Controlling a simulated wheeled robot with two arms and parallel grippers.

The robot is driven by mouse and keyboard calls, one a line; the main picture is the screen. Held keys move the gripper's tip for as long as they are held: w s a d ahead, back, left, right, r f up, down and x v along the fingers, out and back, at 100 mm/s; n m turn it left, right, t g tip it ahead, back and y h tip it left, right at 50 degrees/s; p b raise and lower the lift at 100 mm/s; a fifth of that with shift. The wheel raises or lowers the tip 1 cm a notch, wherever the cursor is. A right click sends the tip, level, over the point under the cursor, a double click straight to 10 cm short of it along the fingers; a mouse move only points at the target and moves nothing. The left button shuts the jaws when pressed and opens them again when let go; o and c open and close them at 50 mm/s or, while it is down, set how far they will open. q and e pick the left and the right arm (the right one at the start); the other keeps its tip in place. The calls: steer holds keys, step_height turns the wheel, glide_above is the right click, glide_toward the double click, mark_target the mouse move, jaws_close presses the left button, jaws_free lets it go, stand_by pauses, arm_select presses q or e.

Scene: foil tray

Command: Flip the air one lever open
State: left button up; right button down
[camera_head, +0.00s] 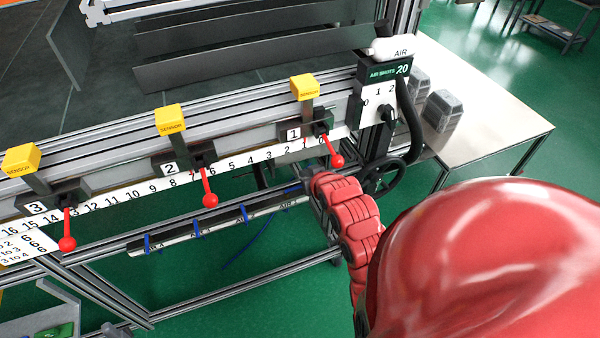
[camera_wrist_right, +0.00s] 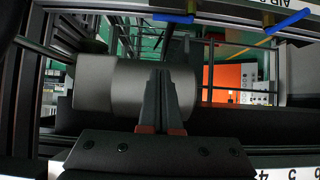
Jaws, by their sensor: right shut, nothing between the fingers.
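A lower bar (camera_head: 180,238) carries a row of small blue levers. One blue lever (camera_head: 244,213) shows near the bar's right part, with others to its left. A label reading AIR 1 seems to sit at the right end, and its lever is hidden near my right gripper (camera_head: 309,182). My right gripper is shut and empty at that end of the bar. In the right wrist view the closed fingers (camera_wrist_right: 161,75) stand before a grey cylinder (camera_wrist_right: 135,92); I cannot tell whether they touch it. Two blue levers (camera_wrist_right: 287,21) show at the top. My left gripper is out of view.
Above the bar is a numbered rail with red ball-ended levers (camera_head: 209,199) and yellow sensor blocks (camera_head: 170,118). The nearest red lever (camera_head: 335,158) is close to my right gripper. Open green floor lies below.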

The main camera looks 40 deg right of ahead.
mark_target(300, 187)
steer(key=shift+s+f, duration=0.15)
steer(key=w+f+p, duration=0.1)
steer(key=f, duration=0.1)
steer(key=w+d+f+p, duration=0.1)
steer(key=w+f+p, duration=0.1)
steer(key=f, duration=0.1)
steer(key=w+f+p, duration=0.1)
steer(key=w+f, duration=0.1)
steer(key=shift+d+f, duration=0.15)
steer(key=shift+f, duration=0.2)
steer(key=shift+s+f, duration=0.15)
steer(key=shift+s, duration=0.15)
